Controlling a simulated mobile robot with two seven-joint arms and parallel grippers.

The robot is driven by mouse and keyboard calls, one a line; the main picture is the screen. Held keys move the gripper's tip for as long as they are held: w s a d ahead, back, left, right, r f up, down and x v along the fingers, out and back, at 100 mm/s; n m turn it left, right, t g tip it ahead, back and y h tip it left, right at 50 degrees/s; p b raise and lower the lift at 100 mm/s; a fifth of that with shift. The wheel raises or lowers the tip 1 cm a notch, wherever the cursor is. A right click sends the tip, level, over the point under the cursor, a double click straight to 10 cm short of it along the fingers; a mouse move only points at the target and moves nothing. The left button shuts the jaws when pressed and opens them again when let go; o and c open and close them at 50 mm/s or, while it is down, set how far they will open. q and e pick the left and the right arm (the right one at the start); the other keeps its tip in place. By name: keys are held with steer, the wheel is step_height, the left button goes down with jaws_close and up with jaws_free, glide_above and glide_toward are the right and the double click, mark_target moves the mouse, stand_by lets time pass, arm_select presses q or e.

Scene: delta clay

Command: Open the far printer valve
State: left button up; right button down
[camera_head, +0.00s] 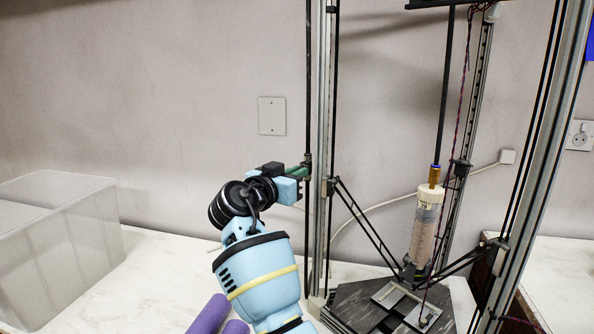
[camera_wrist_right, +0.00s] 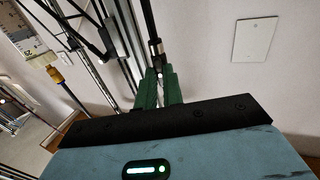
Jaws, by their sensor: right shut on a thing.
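My left gripper is not in view.
The delta printer's metal upright (camera_head: 325,120) stands just right of my gripper. A clay syringe (camera_head: 424,228) hangs over the dark printer base (camera_head: 360,305), held by slanted rods. A clear plastic bin (camera_head: 70,240) stands at the left. Purple cylinders (camera_head: 209,314) lie at the front.

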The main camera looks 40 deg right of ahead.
steer(key=c, duration=1.5)
jaws_free()
steer(key=shift+c, duration=0.2)
steer(key=shift+a, duration=0.1)
steer(key=b+v, duration=0.1)
steer(key=v, duration=0.6)
steer(key=shift+s+a, duration=0.15)
steer(key=shift+a, duration=0.15)
